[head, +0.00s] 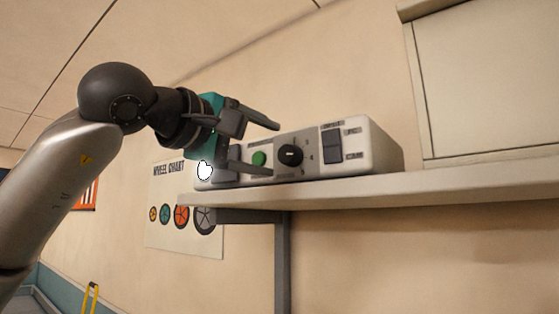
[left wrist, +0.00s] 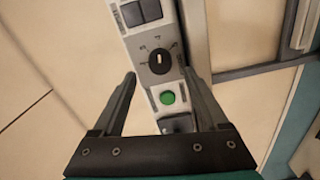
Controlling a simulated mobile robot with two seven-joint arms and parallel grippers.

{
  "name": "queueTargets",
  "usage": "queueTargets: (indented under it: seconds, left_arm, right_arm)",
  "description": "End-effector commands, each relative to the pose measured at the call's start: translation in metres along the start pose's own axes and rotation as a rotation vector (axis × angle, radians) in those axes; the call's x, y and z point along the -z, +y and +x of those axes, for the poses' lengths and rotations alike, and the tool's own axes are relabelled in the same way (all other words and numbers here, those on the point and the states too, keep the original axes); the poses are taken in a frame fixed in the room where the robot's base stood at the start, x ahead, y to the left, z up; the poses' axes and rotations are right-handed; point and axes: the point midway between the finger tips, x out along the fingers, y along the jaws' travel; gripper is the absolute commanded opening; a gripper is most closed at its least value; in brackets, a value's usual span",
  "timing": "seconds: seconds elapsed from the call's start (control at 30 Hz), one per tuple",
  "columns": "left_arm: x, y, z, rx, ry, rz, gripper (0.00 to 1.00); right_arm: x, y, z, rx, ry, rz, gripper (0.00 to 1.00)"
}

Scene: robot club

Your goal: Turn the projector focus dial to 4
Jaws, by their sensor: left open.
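The projector (head: 375,150) is a pale box with a grey control panel, standing on a wall shelf. Its focus dial (head: 290,156) is a round black knob; it also shows in the left wrist view (left wrist: 159,62) with a pale pointer line. The marks around it are too small to read. My left gripper (head: 273,148) is open and empty, its fingers pointing at the panel. In the left wrist view the dial lies between and just beyond the fingertips (left wrist: 159,75). I cannot tell whether a finger touches the panel. My right gripper is in neither view.
A green button (head: 259,158) sits beside the dial, and dark switches (head: 332,147) are on its other side. The shelf (head: 400,188) runs beneath. A pale cabinet (head: 485,85) is at the upper right. A wheel chart (head: 170,215) hangs below left.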

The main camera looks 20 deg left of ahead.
Motion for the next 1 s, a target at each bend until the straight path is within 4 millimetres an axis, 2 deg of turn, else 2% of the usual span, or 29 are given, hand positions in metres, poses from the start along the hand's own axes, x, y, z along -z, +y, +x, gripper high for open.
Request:
queueTargets:
  seconds: [0.03,0.2,0.4,0.6,1.0]
  left_arm:
    - [0.000,-0.002,-0.014,-0.005,0.002,0.001,0.76]
    - [0.000,-0.002,-0.055,-0.004,0.003,0.001,0.76]
    - [0.000,-0.001,-0.087,-0.002,0.002,0.000,0.76]
    - [0.000,0.000,-0.099,-0.001,0.000,0.000,0.76]
    - [0.000,0.000,-0.100,0.000,0.000,0.000,0.76]
  right_arm:
    - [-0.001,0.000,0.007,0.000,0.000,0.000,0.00]
    - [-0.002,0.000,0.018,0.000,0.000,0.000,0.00]
    - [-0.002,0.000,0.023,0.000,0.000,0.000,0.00]
    - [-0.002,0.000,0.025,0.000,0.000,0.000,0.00]
    - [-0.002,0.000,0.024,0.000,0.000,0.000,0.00]
